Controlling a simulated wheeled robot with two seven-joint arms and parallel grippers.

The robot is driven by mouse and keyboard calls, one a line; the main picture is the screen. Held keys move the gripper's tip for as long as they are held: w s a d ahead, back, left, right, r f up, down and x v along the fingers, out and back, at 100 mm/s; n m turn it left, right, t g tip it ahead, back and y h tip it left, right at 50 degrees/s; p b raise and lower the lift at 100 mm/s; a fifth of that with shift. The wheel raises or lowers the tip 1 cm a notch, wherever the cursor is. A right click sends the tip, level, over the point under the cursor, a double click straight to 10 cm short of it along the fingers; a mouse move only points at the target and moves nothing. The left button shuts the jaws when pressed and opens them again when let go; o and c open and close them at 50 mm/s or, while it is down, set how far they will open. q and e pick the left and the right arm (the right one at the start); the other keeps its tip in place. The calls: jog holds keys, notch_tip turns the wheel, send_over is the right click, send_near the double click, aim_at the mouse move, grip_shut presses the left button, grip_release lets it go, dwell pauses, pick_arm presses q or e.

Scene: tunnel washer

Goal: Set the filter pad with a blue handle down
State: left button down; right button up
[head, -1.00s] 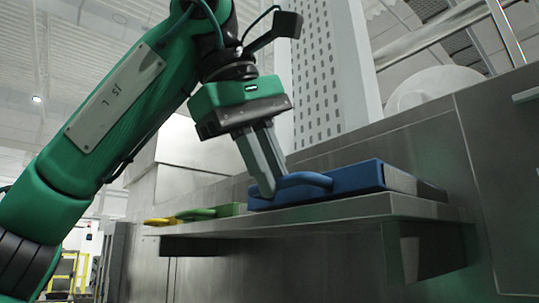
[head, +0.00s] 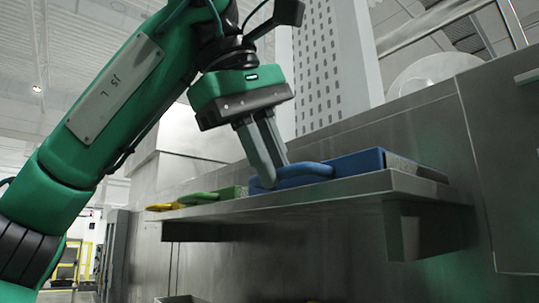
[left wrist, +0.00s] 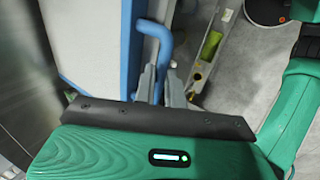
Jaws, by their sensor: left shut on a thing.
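The filter pad with a blue handle (head: 352,164) is a flat blue-sided block with a grey, rough end face, at the shelf's right part in the head view. Its blue handle (head: 304,172) curves out toward the left. My left gripper (head: 266,184) is shut on this handle, its fingers slanting down from above. In the left wrist view the blue handle (left wrist: 160,35) rises beside the fingers (left wrist: 158,90), and the pad's pale face with blue edging (left wrist: 90,45) is at the left. The shelf's front edge hides the pad's underside, so I cannot tell whether it touches the shelf.
The metal shelf (head: 390,182) juts from a steel wall (head: 315,240). A green-handled pad (head: 232,192) and a yellow handle (head: 163,207) lie left of the blue pad. A perforated grey panel (head: 330,70) stands behind.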

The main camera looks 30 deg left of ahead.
pick_arm(q)
jog(key=shift+f, duration=0.55)
jog(key=c, duration=1.4)
grip_release()
jog(key=shift+w, duration=0.1)
jog(key=shift+r, duration=0.1)
